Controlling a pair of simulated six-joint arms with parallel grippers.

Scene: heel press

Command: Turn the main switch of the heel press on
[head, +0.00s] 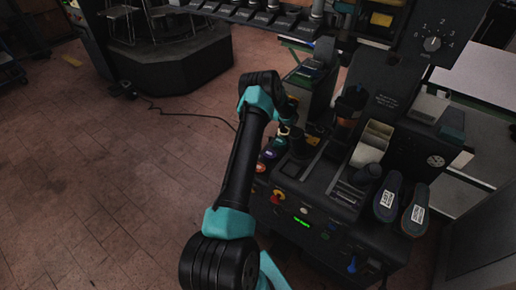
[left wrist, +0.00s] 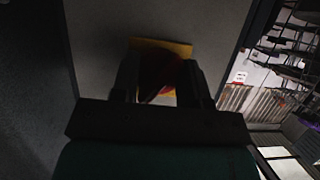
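The heel press (head: 300,200) is a dark machine at the right of the head view. In the left wrist view a yellow plate (left wrist: 178,46) with a dark red knob (left wrist: 158,72), which looks like the main switch, sits on a grey panel. My left gripper (left wrist: 162,90) is in front of it, its two dark fingers apart on either side of the knob. I cannot tell whether they touch it. The knob's exact angle is in shadow. In the head view my left arm reaches over the press's left side, and the fingertips are not clear. My right gripper is not in view.
A red button on yellow (head: 277,197) and a lit green display (head: 301,221) are on the press front. Two shoes (head: 386,199) (head: 416,212) stand at its right. A dial (head: 432,43) is at the upper right. The tiled floor (head: 110,170) at left is mostly clear.

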